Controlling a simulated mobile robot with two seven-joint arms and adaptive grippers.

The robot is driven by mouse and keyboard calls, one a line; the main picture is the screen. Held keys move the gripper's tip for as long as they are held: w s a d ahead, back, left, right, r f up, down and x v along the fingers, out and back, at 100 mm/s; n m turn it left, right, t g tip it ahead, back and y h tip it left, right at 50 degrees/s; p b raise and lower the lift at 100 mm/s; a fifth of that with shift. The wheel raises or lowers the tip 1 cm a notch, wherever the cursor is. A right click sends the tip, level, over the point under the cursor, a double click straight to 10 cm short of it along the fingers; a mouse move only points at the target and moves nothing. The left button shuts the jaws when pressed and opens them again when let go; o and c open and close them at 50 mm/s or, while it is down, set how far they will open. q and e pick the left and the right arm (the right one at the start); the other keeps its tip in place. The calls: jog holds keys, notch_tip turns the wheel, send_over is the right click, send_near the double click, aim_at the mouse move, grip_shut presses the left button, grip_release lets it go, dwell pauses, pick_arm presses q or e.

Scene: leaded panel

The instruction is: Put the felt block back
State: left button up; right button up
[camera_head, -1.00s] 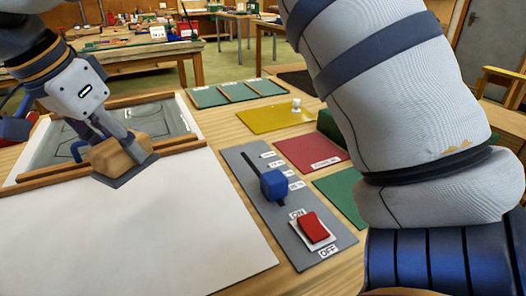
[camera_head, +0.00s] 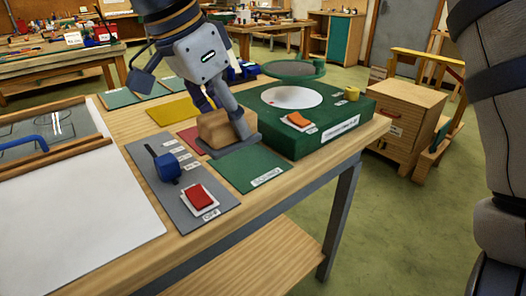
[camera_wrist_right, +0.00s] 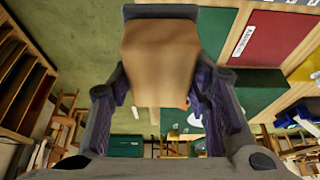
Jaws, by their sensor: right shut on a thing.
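My right gripper (camera_head: 224,118) is shut on the felt block (camera_head: 212,130), a tan wood-coloured block with a dark grey flat piece at its underside. It holds the block over the area where the red mat (camera_head: 187,134) and the green mat (camera_head: 250,171) meet. I cannot tell whether the block touches a mat. In the right wrist view the block (camera_wrist_right: 160,50) sits between the two fingers, with the red mat (camera_wrist_right: 268,38) and the green mat (camera_wrist_right: 215,28) beyond it. My left gripper is not in view.
A green box-like unit (camera_head: 345,118) with a white disc and orange switch stands right of the mats. A grey control panel (camera_head: 185,208) with blue knob and red switch lies in front left. A white sheet (camera_head: 75,215) and glass panel lie further left.

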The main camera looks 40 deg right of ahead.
jog(key=w+d+f, duration=0.4)
jog(key=d+f, duration=0.1)
jog(key=w+d+f, duration=0.2)
jog(key=w+f, duration=0.1)
jog(key=shift+d+f, duration=0.15)
jog(key=shift+f, duration=0.1)
notch_tip(320, 180, down, 2)
jog(key=shift+f, duration=0.25)
jog(key=shift+s+f, duration=0.1)
jog(key=shift+f, duration=0.15)
jog(key=o, duration=1.1)
jog(key=v, duration=1.2)
jog(key=shift+r, duration=0.15)
